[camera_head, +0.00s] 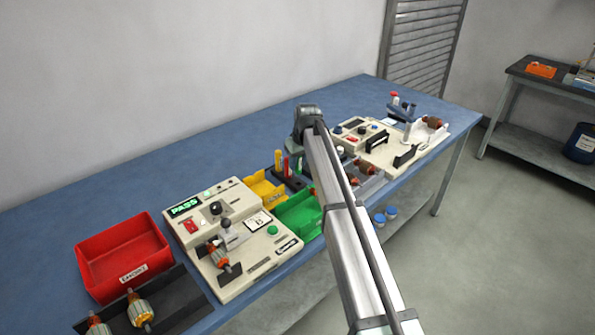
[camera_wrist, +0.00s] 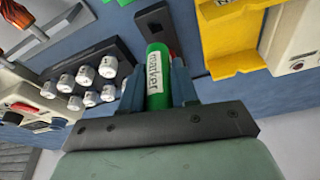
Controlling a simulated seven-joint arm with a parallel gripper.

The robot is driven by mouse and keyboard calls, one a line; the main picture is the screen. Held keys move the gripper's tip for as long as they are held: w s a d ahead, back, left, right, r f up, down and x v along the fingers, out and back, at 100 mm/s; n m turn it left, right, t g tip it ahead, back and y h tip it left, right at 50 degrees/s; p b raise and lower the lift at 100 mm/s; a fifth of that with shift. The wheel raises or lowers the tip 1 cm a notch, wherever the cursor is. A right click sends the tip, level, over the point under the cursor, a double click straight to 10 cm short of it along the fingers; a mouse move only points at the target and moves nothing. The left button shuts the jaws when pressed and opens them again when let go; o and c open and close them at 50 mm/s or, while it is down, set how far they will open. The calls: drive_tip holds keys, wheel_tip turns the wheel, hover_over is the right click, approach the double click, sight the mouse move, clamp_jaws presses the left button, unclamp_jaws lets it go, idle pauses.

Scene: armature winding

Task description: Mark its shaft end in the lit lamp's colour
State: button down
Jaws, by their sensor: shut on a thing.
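My gripper (camera_wrist: 156,88) is shut on a green marker (camera_wrist: 157,70), labelled "marker", seen in the wrist view. The marker is close to the black marker holder (camera_wrist: 153,20); I cannot tell whether it is clear of its slot. In the head view my arm mostly hides the gripper. An armature (camera_head: 218,256) with orange-red windings and a metal shaft rests on the cream tester at left. The tester's display (camera_head: 185,207) glows green and reads PASS. Its small indicator lamps (camera_head: 222,187) are too small to tell apart surely.
A red bin (camera_head: 122,250) stands left of the tester, with armatures on a dark mat (camera_head: 180,305) before it. A yellow bin (camera_head: 262,190) and green bin (camera_head: 301,215) lie right of the tester. Several white-capped pieces (camera_wrist: 105,67) stand on a black rack near my gripper.

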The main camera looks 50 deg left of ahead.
drive_tip(key=r, duration=0.4)
drive_tip(key=shift+s+a+r, duration=0.15)
drive_tip(key=shift+s+a, duration=0.1)
drive_tip(key=shift+s, duration=0.15)
drive_tip(key=s+a+r+n, duration=0.1)
drive_tip(key=s+a+r, duration=0.15)
drive_tip(key=s, duration=0.85)
drive_tip(key=s+a+r+n, duration=0.2)
drive_tip(key=s+a, duration=0.1)
drive_tip(key=s, duration=0.8)
drive_tip(key=s+d+r+n+g, duration=0.1)
drive_tip(key=s+d, duration=0.1)
drive_tip(key=s, duration=0.4)
drive_tip(key=s+d+r, duration=0.2)
drive_tip(key=s, duration=0.4)
drive_tip(key=s+d+f+n, duration=0.1)
drive_tip(key=s+d+n, duration=0.1)
drive_tip(key=s+d, duration=0.45)
wheel_tip(320, 180, down, 8)
drive_tip(key=w+d, duration=0.1)
drive_tip(key=w, duration=0.1)
drive_tip(key=shift+d+f+g, duration=0.2)
drive_tip(key=shift+d+g, duration=0.1)
drive_tip(key=shift+d, duration=0.1)
drive_tip(key=shift+f, duration=0.45)
drive_tip(key=shift+r, duration=0.1)
drive_tip(key=shift+r, duration=2.95)
